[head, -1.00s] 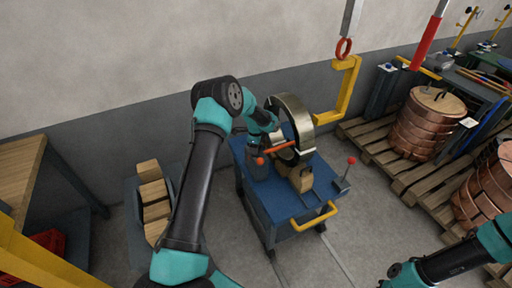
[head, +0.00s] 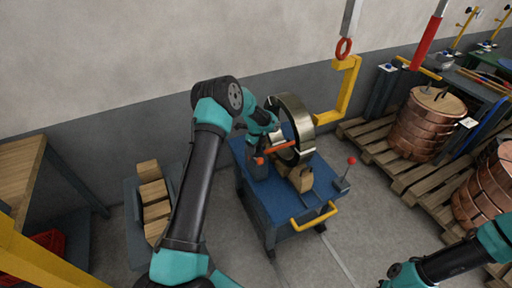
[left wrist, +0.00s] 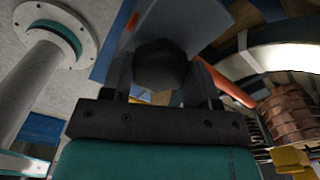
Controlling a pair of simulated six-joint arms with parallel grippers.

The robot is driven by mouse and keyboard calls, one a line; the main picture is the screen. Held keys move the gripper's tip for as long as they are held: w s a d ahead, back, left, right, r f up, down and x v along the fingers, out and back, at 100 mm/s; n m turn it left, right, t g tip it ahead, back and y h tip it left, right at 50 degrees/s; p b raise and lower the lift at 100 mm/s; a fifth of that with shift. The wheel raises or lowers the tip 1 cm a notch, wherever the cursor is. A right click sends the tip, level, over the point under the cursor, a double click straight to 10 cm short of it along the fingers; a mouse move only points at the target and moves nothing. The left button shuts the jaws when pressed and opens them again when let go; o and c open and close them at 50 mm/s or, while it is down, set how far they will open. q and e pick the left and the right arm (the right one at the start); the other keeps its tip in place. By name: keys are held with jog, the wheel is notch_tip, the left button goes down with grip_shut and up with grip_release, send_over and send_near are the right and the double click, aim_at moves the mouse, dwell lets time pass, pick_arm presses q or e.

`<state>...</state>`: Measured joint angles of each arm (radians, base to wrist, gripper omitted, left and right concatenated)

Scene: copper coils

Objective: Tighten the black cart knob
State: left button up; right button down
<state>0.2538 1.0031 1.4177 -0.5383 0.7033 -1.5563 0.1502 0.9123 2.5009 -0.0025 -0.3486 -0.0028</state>
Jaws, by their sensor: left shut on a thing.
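The black knob (left wrist: 160,65) is a dark, faceted round piece in the middle of the left wrist view. My left gripper (left wrist: 163,85) is shut on it, with one finger on each side. In the head view my left gripper (head: 277,134) is at the near left side of the metal ring, and the knob cannot be made out there. The blue cart (head: 262,203) stands below it and carries the large metal ring (head: 291,103). My right gripper is out of view; only part of its arm shows at the lower right.
An orange bar (head: 280,146) crosses in front of the ring. The cart has a yellow handle (head: 314,217) and a red-tipped lever (head: 351,161). A yellow hook (head: 348,90) hangs behind it. Copper coils (head: 420,125) stand on pallets at right. Wooden blocks (head: 153,193) lie at left.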

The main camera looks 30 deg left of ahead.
pick_arm(q)
jog(key=o, duration=0.9)
notch_tip(320, 180, up, 17)
jog(key=shift+r, duration=0.2)
dwell(0.5)
jog(key=s+d+f+n+h, duration=0.4)
jog(key=s+d+f+n, duration=0.6)
jog(key=s+d+f, duration=0.7)
jog(key=s+d+f+n, duration=0.1)
jog(key=s+n, duration=0.2)
jog(key=s, duration=0.3)
jog(key=s+d+f+n, duration=0.1)
jog(key=s+f+n, duration=0.1)
jog(key=s+n, duration=0.2)
jog(key=s+d+f+n, duration=0.1)
jog(key=s+f+n, duration=0.1)
jog(key=s+n, duration=0.2)
jog(key=shift+s+d+t, duration=0.2)
jog(key=shift+s, duration=0.75)
jog(key=shift+s+d+t, duration=0.15)
jog(key=shift+s+t, duration=0.05)
jog(key=shift+s, duration=0.7)
